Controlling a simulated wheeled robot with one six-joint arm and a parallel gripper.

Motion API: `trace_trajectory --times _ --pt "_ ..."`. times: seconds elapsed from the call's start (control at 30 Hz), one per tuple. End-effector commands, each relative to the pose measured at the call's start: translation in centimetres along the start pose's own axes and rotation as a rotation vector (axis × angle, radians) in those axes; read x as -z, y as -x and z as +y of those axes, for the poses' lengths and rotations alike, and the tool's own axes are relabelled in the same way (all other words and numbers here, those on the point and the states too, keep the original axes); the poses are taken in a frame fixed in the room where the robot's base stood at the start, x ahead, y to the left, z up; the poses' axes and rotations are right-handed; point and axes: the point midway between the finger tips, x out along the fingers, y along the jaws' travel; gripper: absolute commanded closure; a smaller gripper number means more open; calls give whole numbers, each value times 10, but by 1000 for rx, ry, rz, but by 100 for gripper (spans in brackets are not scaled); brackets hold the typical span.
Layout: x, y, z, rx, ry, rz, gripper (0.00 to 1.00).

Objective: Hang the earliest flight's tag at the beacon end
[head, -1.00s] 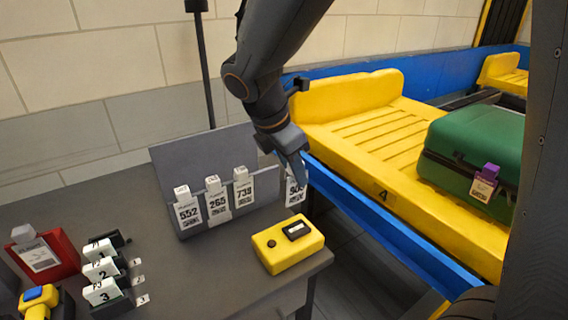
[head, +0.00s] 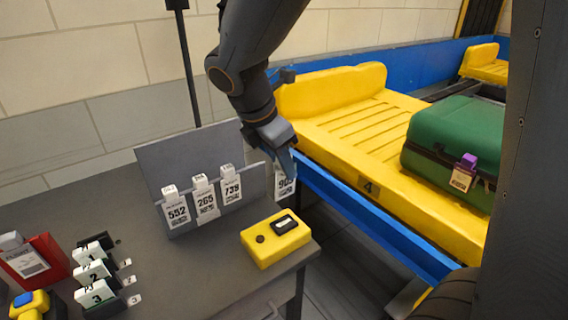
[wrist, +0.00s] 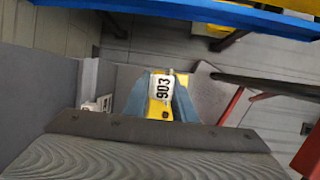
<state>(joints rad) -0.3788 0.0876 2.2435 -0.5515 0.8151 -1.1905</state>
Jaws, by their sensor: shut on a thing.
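My gripper (head: 280,152) is shut on a white tag marked 903 (wrist: 161,88), and the tag hangs down from the fingertips. In the head view the 903 tag (head: 285,184) is just right of the grey tag rack (head: 258,178), apart from its right end as far as I can tell. Three white tags stand in a row in the rack: 552 (head: 175,210), 265 (head: 205,200) and 739 (head: 231,187). Their small top print is too small to read. I cannot make out a beacon.
A yellow box with a button and a dark window (head: 276,240) sits at the desk's (head: 190,270) right corner. Numbered white blocks (head: 95,272) and a red holder (head: 38,260) are at left. The conveyor's blue rail (head: 375,215), yellow tray (head: 345,120) and green suitcase (head: 452,135) are right.

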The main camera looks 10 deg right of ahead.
Motion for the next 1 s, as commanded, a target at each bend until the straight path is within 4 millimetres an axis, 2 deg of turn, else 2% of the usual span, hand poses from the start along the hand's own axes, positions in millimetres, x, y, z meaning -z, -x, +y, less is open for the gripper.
trace_trajectory --times 1.0 --pt "-19 45 3 1 0 0 99"
